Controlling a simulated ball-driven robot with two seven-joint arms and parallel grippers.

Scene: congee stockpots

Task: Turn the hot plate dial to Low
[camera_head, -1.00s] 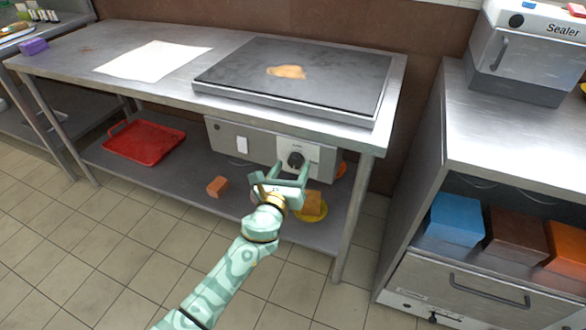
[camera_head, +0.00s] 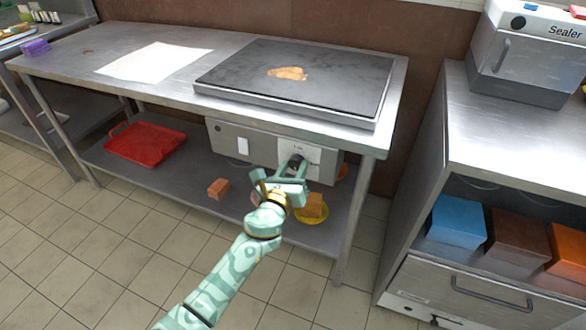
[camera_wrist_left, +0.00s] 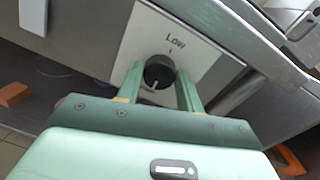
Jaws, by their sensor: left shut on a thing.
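The hot plate (camera_head: 300,85) is a dark flat slab on the steel table. Its control box (camera_head: 232,141) hangs below the table's front edge, with a black dial (camera_head: 297,160) on a pale panel. In the left wrist view the dial (camera_wrist_left: 160,73) sits under the word "Low" (camera_wrist_left: 175,42) and a short tick mark. A light pointer line on the dial points down, away from that tick. My left gripper (camera_head: 292,172) reaches the dial, and in the left wrist view its two fingers (camera_wrist_left: 160,83) are shut on the dial's sides. My right gripper is not in view.
A red tray (camera_head: 146,144), an orange block (camera_head: 218,188) and a yellow plate (camera_head: 313,214) with a brown block are on the lower shelf. A steel cabinet with a sealer (camera_head: 530,50) stands at right. The tiled floor in front is clear.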

